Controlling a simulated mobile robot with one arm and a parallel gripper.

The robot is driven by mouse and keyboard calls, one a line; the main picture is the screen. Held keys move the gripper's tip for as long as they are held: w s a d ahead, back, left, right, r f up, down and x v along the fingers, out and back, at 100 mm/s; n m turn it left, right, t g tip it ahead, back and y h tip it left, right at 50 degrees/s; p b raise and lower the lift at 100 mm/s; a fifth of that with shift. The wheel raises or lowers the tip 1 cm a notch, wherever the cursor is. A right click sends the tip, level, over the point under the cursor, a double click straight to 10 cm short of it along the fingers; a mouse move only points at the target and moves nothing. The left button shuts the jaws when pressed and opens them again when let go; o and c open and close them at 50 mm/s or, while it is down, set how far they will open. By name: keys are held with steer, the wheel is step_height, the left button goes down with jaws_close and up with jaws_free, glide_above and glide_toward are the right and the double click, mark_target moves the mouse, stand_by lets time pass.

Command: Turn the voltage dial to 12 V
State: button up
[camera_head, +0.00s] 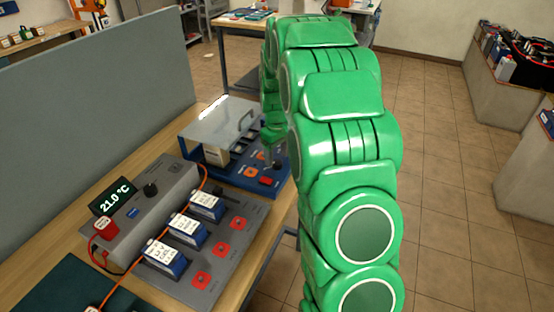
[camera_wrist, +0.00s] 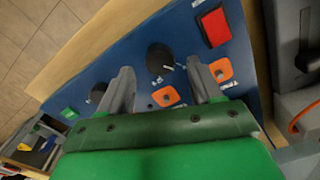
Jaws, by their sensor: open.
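The blue panel (camera_wrist: 185,50) fills the middle of the wrist view. It carries a round black dial (camera_wrist: 160,58) and a second black dial (camera_wrist: 98,92) to its lower left. White marks beside them are too small to read, so I cannot tell which is the voltage dial or its setting. My gripper (camera_wrist: 160,66) is open, its two grey fingers either side of the first dial in the picture; I cannot tell any contact. In the head view the blue panel (camera_head: 228,175) stands at the bench's far end, partly hidden by my green arm.
The panel also has a red block (camera_wrist: 215,27) and orange squares (camera_wrist: 166,96). A clear raised cover (camera_head: 222,122) stands at its back.

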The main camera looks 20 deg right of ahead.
mark_target(277, 164)
steer(key=shift+f, duration=1.25)
steer(key=shift+c, duration=0.2)
steer(key=c, duration=1)
steer(key=shift+m, duration=0.3)
steer(key=m, duration=1.2)
